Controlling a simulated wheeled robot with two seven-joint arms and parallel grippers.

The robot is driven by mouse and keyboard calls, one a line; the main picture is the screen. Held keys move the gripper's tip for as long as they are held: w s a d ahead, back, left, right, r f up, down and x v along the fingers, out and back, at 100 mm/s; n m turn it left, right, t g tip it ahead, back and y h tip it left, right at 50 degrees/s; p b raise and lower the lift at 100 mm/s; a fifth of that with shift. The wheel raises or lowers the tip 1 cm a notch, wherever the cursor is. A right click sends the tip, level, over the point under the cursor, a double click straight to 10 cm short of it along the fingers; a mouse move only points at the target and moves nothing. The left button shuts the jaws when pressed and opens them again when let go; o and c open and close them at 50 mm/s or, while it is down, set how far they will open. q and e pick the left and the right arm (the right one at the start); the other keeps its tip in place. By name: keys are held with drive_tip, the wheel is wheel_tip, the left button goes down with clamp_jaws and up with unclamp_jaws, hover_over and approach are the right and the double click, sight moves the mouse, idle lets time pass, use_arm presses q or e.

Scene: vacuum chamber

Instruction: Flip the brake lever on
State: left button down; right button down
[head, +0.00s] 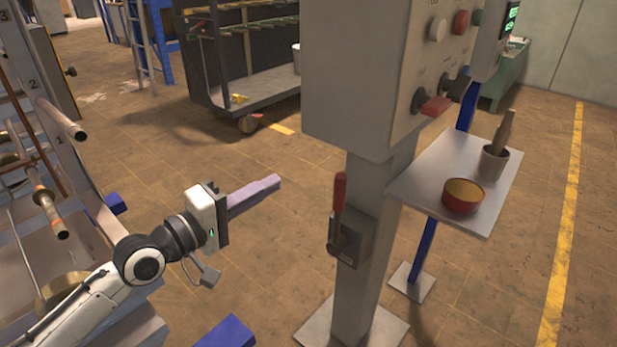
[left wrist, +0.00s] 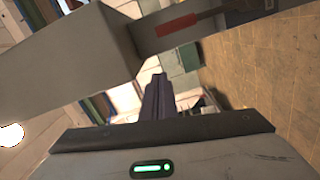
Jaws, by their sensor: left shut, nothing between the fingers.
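The brake lever (head: 339,192) has a red handle that points up from a dark bracket box (head: 351,238) on the grey post (head: 365,285). In the left wrist view the red lever handle (left wrist: 176,25) shows near the top, right of the grey control box (left wrist: 75,65). My left gripper (head: 279,181) is shut and empty, its purple-grey fingers pointing right toward the post. It is left of the lever, with a visible gap between them. The fingers (left wrist: 158,80) also show in the left wrist view. My right gripper is not in view.
The control box (head: 350,80) with knobs and a red switch (head: 436,106) tops the post. A small shelf (head: 470,225) at right holds a red bowl (head: 463,195) and a cup (head: 494,162). A cart (head: 265,95) stands behind. Floor between my left gripper and the post is clear.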

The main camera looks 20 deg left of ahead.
use_arm(q)
drive_tip(key=w+d+p, duration=0.1)
drive_tip(key=w+d, duration=0.6)
drive_tip(key=w, duration=0.1)
drive_tip(key=shift+w+d+f, duration=0.25)
drive_tip(key=shift+d+f, duration=0.1)
drive_tip(key=shift+f, duration=0.1)
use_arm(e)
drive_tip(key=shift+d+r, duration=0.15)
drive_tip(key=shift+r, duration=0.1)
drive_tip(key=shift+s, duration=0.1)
